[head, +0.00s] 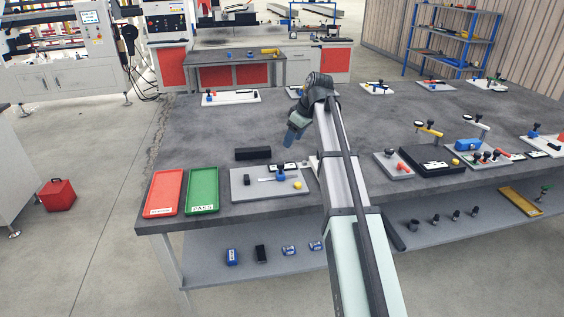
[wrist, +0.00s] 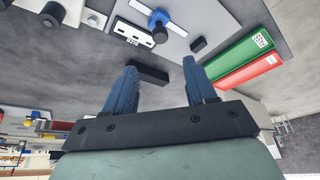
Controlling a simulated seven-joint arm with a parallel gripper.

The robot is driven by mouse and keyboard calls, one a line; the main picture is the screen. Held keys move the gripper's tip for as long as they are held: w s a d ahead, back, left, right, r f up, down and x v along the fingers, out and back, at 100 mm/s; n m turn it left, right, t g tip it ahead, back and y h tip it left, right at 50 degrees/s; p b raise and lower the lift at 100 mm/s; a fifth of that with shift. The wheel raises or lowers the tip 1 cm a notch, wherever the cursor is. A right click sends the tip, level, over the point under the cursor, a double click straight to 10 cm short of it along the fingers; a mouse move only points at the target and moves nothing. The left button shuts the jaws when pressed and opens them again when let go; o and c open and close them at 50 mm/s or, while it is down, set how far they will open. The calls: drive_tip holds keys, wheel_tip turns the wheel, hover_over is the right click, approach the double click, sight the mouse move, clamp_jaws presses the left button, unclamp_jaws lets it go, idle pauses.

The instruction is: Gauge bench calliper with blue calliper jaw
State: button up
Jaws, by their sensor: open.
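The bench calliper (head: 267,179) lies on a light grey plate (head: 244,193) near the table's front edge, with its blue calliper jaw (head: 281,175) on the bar. The blue jaw also shows in the wrist view (wrist: 158,18) at the top, upside down. My gripper (head: 290,138) is open and empty above the table, behind the plate and apart from the calliper. Its two blue fingers (wrist: 160,85) stand well apart in the wrist view.
A red tray (head: 166,191) and a green PASS tray (head: 203,189) lie left of the plate. A long black block (head: 252,154) lies behind it. A small dark block (head: 247,180) and a yellow knob (head: 297,185) are on the plate. The table's middle left is clear.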

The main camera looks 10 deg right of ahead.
sight(281, 163)
drive_tip(key=x, duration=1.2)
drive_tip(key=shift+f, duration=0.2)
drive_tip(key=shift+c, duration=0.2)
clamp_jaws()
